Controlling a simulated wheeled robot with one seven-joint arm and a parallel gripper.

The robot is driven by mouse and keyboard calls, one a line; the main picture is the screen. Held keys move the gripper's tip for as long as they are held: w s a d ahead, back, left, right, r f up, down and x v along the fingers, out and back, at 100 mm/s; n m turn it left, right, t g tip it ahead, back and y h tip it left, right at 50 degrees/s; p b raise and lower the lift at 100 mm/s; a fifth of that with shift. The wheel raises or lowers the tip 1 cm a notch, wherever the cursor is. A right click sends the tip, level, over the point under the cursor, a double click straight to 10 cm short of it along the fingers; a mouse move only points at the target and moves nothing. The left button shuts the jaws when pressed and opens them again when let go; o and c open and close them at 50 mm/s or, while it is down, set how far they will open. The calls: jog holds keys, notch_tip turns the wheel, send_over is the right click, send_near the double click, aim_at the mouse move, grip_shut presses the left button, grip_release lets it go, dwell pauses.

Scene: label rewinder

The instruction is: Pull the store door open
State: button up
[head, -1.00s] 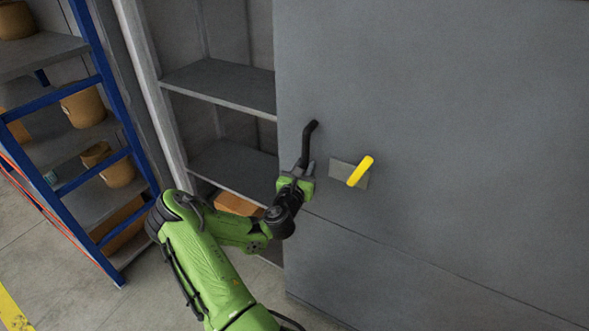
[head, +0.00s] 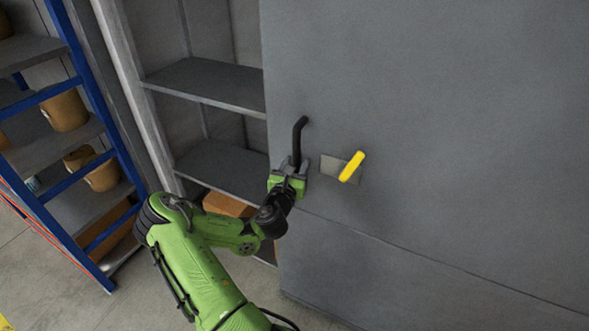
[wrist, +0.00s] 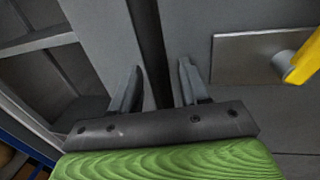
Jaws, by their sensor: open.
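The store door (head: 430,110) is a large grey panel standing open at its left edge, with the cabinet's shelves showing beside it. A black upright bar handle (head: 299,136) is on the door near that edge. My gripper (head: 294,164) is at the handle's lower part. In the wrist view, my gripper (wrist: 160,78) is open, with one finger on each side of the black handle (wrist: 150,45). Gaps show between the fingers and the bar. A yellow lever (head: 352,166) on a grey plate is just right of the handle; the lever (wrist: 305,60) also shows in the wrist view.
Grey cabinet shelves (head: 205,85) are left of the door edge, with an orange-brown box (head: 228,204) low down. A blue-framed rack (head: 88,120) with brown pots (head: 65,110) stands farther left. Bare floor (head: 30,240) shows at lower left.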

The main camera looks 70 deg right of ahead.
jog(key=a+b, duration=0.3)
jog(key=a, duration=0.4)
jog(key=shift+s, duration=0.15)
